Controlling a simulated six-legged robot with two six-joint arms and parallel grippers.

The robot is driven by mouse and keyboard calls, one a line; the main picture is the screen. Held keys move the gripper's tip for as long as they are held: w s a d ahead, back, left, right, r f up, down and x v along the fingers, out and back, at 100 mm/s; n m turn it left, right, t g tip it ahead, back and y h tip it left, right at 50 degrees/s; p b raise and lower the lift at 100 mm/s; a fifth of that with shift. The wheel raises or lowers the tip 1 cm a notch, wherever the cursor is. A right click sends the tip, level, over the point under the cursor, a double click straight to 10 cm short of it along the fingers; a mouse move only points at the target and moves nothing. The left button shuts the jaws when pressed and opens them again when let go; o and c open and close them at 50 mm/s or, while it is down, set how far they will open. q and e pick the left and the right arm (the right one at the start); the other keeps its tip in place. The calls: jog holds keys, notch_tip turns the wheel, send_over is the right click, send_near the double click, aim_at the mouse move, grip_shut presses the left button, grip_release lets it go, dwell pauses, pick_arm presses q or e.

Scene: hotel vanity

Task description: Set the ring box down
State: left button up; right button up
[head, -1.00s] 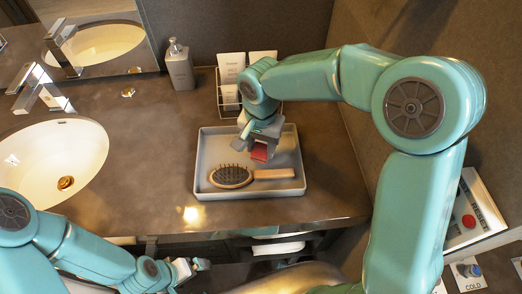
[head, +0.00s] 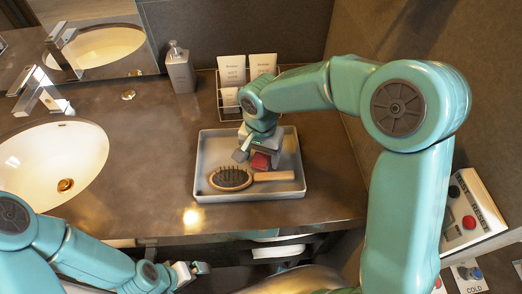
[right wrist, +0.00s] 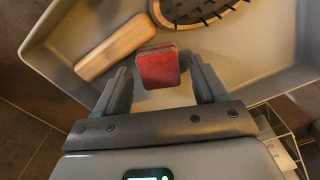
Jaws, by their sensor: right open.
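The ring box (head: 260,161) is a small red box in the grey tray (head: 207,157), just behind the hairbrush's wooden handle. In the right wrist view the ring box (right wrist: 158,68) shows between the fingertips of my right gripper (right wrist: 158,76), with a gap on each side. In the head view my right gripper (head: 257,152) is over the tray, open, and partly hides the box. My left gripper (head: 191,271) is low in front of the counter, away from the tray; its jaws are too small to read.
The hairbrush (head: 231,177) lies across the front of the tray. The sink (head: 50,160) is at the left. The counter between sink and tray is clear.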

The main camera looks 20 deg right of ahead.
jog(key=shift+r, duration=0.4)
notch_tip(320, 180, up, 12)
jog(key=shift+f, duration=0.25)
jog(key=shift+w, duration=0.1)
notch_tip(320, 180, up, 10)
jog(key=p, duration=1)
send_over(261, 157)
jog(key=shift+s, duration=0.2)
